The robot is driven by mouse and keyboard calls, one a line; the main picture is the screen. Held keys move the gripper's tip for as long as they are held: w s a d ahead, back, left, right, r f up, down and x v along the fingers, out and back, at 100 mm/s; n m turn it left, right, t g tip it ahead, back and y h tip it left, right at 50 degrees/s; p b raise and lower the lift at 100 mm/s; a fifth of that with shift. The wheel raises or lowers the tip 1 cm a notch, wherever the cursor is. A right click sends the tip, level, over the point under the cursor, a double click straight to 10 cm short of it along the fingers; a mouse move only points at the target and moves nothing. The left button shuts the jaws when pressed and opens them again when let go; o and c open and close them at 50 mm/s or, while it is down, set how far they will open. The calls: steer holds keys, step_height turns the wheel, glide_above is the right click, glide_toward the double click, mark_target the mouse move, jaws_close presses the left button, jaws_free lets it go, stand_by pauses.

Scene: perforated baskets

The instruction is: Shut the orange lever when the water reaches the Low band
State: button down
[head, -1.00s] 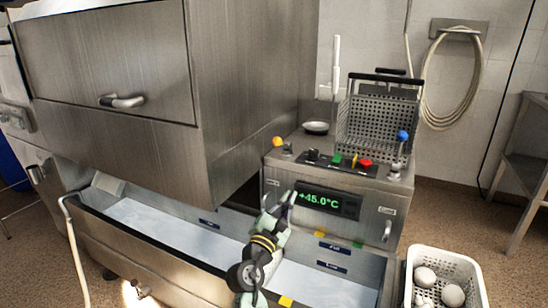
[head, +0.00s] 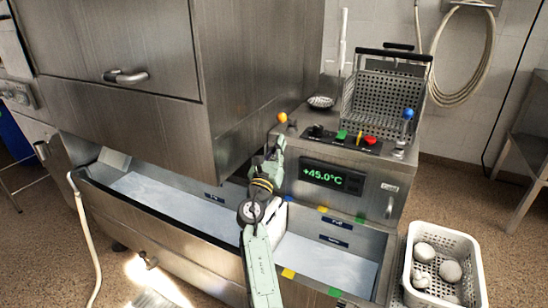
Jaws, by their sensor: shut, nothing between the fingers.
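The orange lever's ball knob (head: 282,117) stands upright at the left front corner of the control box (head: 350,152). My gripper (head: 279,138) is shut and empty, just below the orange knob; I cannot tell whether it touches the lever. The trough (head: 150,232) holds pale water (head: 325,262). Two dark level labels are on its back wall: the upper one (head: 333,223) and the Low label (head: 335,242). The water's edge lies close below the Low label; its exact level is hard to tell. My arm hides the middle of the trough.
A blue-knobbed lever (head: 408,114) and a perforated metal basket (head: 385,95) are at the box's right and back. The display (head: 331,176) reads +45.0°C. A white basket (head: 413,238) with several pale round items stands on the floor at right. A steel hood (head: 150,100) fills the upper left.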

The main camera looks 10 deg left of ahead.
steer(key=shift+w+a+r, duration=0.1)
steer(key=shift+w+r, duration=0.15)
steer(key=shift+r, duration=0.4)
steer(key=shift+w+r, duration=0.2)
steer(key=shift+r, duration=0.4)
steer(key=shift+r+p, duration=0.1)
steer(key=shift+p, duration=0.45)
steer(key=shift+r+g+p, duration=0.3)
steer(key=shift+p, duration=0.85)
